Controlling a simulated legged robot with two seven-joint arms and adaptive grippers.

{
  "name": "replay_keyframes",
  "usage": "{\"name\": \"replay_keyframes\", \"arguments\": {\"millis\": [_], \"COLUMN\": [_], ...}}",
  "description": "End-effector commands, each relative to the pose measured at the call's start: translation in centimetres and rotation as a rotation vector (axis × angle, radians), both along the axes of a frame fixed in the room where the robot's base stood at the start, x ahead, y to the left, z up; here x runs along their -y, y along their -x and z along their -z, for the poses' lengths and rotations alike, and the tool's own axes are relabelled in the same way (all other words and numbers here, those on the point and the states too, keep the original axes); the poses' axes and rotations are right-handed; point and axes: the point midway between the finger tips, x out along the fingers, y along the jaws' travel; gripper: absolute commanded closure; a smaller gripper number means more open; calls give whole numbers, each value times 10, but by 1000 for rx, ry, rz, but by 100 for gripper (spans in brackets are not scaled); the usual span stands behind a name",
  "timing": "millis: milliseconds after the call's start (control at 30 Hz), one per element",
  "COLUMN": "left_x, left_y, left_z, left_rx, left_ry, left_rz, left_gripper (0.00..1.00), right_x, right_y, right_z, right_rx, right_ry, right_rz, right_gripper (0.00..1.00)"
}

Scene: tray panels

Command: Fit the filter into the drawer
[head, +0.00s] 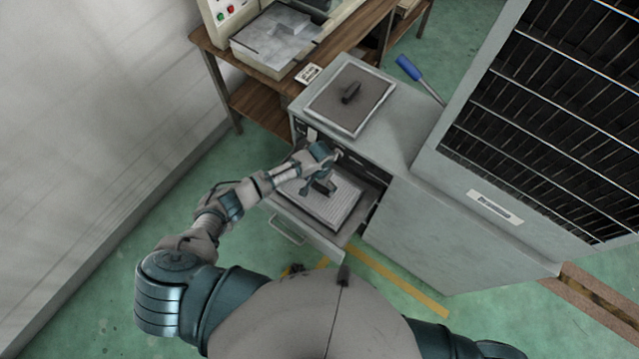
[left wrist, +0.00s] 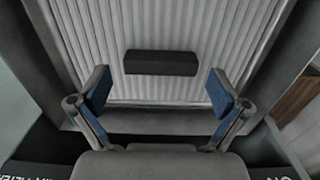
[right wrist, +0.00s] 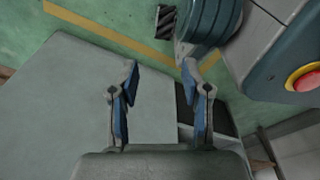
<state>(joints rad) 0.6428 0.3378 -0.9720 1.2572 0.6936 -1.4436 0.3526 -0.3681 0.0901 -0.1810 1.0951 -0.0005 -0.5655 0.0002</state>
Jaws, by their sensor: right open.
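The filter (head: 333,208), a pale pleated panel in a grey frame, lies in the open drawer (head: 312,238) of the grey cabinet. I cannot tell whether it sits fully down. My left gripper (head: 321,182) is above it. In the left wrist view, the filter's dark handle block (left wrist: 161,63) stands out from the pleats (left wrist: 200,35). My left fingers (left wrist: 160,85) are spread on either side of it, open and not touching it. My right gripper (right wrist: 160,72) is open and empty in its own wrist view. The head view does not show it.
A darker framed panel (head: 372,88) with a black handle lies on the cabinet top. A blue-handled tool (head: 408,68) is beside it. A wooden bench (head: 245,100) with a machine stands behind. A tall grilled unit (head: 545,110) blocks the right. Green floor (head: 225,160) is clear at left.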

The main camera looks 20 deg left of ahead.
Motion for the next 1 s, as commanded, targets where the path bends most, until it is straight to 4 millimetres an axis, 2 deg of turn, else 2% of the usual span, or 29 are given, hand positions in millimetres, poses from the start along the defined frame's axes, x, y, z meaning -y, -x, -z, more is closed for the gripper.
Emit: {"name": "replay_keyframes", "arguments": {"millis": [233,333,367,500,800,1000], "left_x": [1,0,0,0,0,1], "left_y": [0,-1,-1,-1,-2,-2], "left_z": [-1,-10,-14,-44,-110,-130], "left_rx": [0,2,3,3,2,0], "left_ry": [-1,1,1,3,2,1], "left_rz": [1,1,2,2,1,0], "left_gripper": [0,0,0,0,0,0], "right_x": [0,0,1,4,11,14], "right_y": [3,3,4,29,57,66], "right_z": [1,-1,-1,8,17,19], "right_rx": [-4,2,3,-20,-31,-33], "right_ry": [0,-1,-1,3,6,6], "right_rz": [1,1,1,0,-6,-7], "right_gripper": [53,53,53,53,53,53]}}
